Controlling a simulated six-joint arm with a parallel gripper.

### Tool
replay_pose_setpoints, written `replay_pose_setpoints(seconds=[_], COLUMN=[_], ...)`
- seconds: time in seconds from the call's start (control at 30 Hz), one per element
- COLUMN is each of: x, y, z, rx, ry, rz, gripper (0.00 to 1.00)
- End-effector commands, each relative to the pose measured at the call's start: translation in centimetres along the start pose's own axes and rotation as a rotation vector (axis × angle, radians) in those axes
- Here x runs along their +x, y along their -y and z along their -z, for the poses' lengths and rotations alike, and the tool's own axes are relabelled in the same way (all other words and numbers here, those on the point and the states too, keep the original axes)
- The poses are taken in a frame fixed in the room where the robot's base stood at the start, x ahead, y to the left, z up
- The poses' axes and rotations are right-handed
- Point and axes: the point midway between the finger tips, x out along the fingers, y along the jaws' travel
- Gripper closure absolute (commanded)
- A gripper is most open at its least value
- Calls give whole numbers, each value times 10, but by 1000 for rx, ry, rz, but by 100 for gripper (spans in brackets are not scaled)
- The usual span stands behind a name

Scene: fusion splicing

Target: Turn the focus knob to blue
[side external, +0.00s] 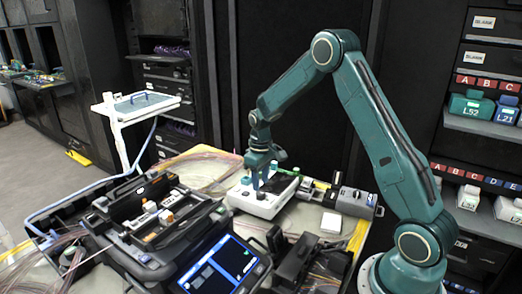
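My gripper (261,182) points down over a low white device (262,208) with a dark top, near the middle of the bench. Its fingertips are at or just above the top of this device; I cannot tell whether they touch it. The focus knob cannot be made out and may be hidden by the gripper. No blue mark for a knob setting can be read at this size. The gap between the fingers is too small to judge, so I cannot tell whether they are open or shut.
A large black splicer (150,235) with a lit blue screen (220,268) fills the front left. A grey unit (355,201) and a small white block (331,223) are to the right. Thin loose fibres (200,165) lie behind.

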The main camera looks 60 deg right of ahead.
Motion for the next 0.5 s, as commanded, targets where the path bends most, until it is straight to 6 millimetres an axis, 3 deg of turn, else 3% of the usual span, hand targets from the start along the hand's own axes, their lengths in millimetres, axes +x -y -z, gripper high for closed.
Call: replay_pose_setpoints(seconds=[0.2, 0.5], x=[28, 41], y=[0, 0], z=[-1, 0], rx=[0, 0], ry=[2, 0], rz=[1, 0], gripper=[61, 61])
